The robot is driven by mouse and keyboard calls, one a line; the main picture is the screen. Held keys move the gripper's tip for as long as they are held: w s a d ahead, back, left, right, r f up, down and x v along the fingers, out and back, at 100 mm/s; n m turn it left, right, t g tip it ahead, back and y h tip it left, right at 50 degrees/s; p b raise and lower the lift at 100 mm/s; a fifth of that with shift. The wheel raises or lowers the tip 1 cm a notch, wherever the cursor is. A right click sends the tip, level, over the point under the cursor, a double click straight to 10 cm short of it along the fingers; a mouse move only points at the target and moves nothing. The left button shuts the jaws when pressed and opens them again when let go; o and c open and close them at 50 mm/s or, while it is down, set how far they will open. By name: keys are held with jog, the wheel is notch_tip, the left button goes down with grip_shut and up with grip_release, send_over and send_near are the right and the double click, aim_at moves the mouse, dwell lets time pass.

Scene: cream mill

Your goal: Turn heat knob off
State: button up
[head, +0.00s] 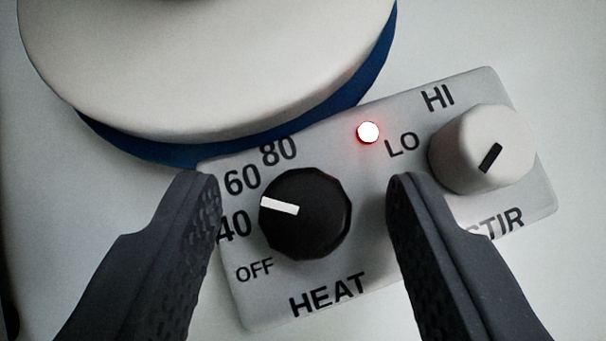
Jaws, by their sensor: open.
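The heat knob (318,220) is black and faceted, on a grey control panel (375,270), below the middle of the head view. Its white pointer faces left and slightly up, between the marks 40 and 60. The OFF mark (254,270) is at the knob's lower left. A round indicator light (367,132) above the knob glows white with a red rim. My gripper (303,185) is open, with one dark finger on each side of the heat knob. Neither finger appears to touch it, and the left finger partly covers the 40.
The white stir knob (475,152) with a black pointer sits at the panel's right, near LO and HI. A large cream round body (205,65) with a blue rim (378,75) stands behind the panel at upper left. The surrounding pale surface looks clear.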

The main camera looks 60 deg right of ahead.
jog(key=c, duration=1)
jog(key=shift+n, duration=0.3)
jog(key=shift+s+d+n+t+y, duration=0.1)
jog(key=shift+n+t+y, duration=0.3)
jog(key=shift+n, duration=0.1)
jog(key=shift+s+d+n+t+y, duration=0.1)
jog(key=shift+n+t+y, duration=0.2)
jog(key=shift+n+t, duration=0.15)
jog(key=n+t+y+p, duration=0.1)
jog(key=n+y+p, duration=0.1)
jog(key=n, duration=0.1)
jog(key=shift+r+n+p, duration=0.2)
jog(key=shift+n+p, duration=0.15)
jog(key=shift+p, duration=0.05)
jog(key=n+y+p, duration=0.1)
jog(key=p, duration=0.1)
jog(key=n+t+y+p, duration=0.1)
jog(key=n+p, duration=0.1)
jog(key=shift+s+d+y, duration=0.1)
jog(key=shift+d+y, duration=0.1)
jog(key=shift+y, duration=0.1)
jog(key=n+y+p, duration=0.2)
jog(key=p, duration=0.2)
jog(key=shift+d+n+p, duration=0.15)
jog(key=shift+n+p, duration=0.2)
jog(key=shift+n, duration=0.05)
jog(key=shift+d+f+n+y+p, duration=0.1)
jog(key=shift+f+n+y+p, duration=0.1)
jog(key=shift+n+y+p, duration=0.45)
